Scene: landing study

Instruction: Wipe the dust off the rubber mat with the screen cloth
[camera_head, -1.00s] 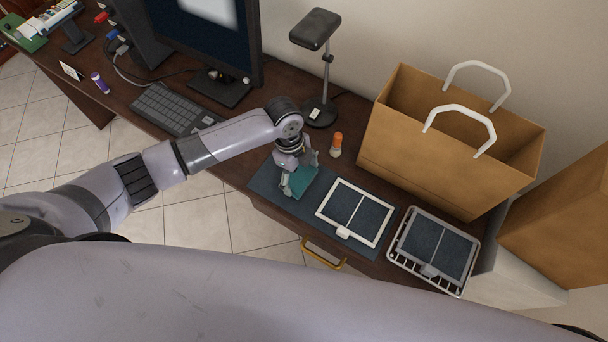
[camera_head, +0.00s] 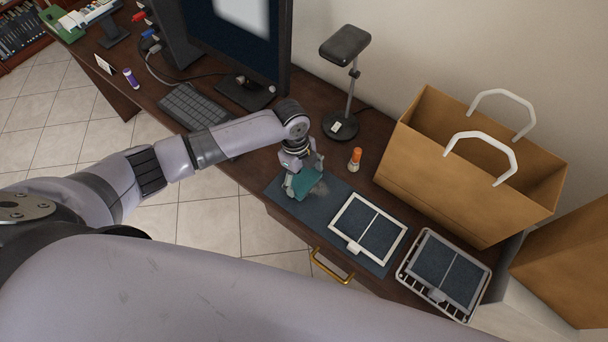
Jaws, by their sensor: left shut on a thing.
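The rubber mat (camera_head: 326,218) is a dark blue-grey sheet lying flat along the front of the desk. My left gripper (camera_head: 303,179) is over the mat's left part, shut on the teal screen cloth (camera_head: 308,185). The cloth hangs at or just above the mat; I cannot tell if it touches. A faint lighter patch, perhaps dust, shows on the mat just right of the cloth. A white-framed dark panel (camera_head: 381,236) lies on the mat's right part. My right gripper is out of view.
A white wire tray (camera_head: 402,277) with another framed panel stands at the right. An orange-capped bottle (camera_head: 355,160), a black stand (camera_head: 340,125) and a brown paper bag (camera_head: 450,190) are behind the mat. A keyboard (camera_head: 195,107) and monitor (camera_head: 240,40) are left.

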